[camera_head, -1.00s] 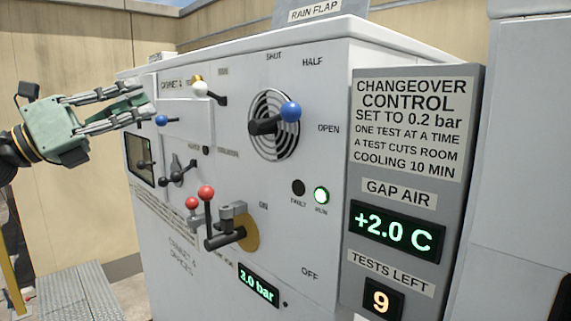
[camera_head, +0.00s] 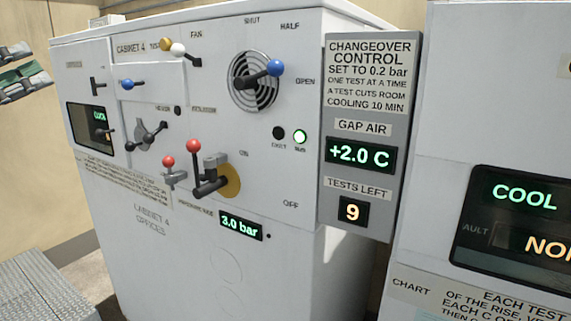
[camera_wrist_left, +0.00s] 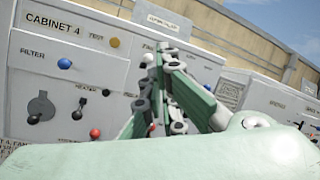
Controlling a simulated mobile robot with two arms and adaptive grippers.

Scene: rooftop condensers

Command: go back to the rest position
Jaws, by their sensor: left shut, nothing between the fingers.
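My left gripper (camera_head: 26,72) shows at the left edge of the head view, in front of the tan wall and apart from cabinet 4. Its fingers fill the middle of the left wrist view (camera_wrist_left: 165,60); they are shut with nothing between them. Cabinet 4 (camera_head: 150,260) stands in the middle of the head view; the left wrist view also shows its panel (camera_wrist_left: 60,45). The blue-knobbed flap lever (camera_head: 262,74) points toward OPEN. The red-knobbed levers (camera_head: 195,147) stand upright. The displays read 3.0 bar (camera_head: 241,228), +2.0 C and 9. My right gripper is not in view.
A grey changeover control panel (camera_head: 372,220) is on the right side of cabinet 4. Another white cabinet (camera_head: 500,90) with a COOL display stands at the right. A grey grated step (camera_head: 35,290) is at the lower left. The tan wall (camera_head: 25,170) is behind.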

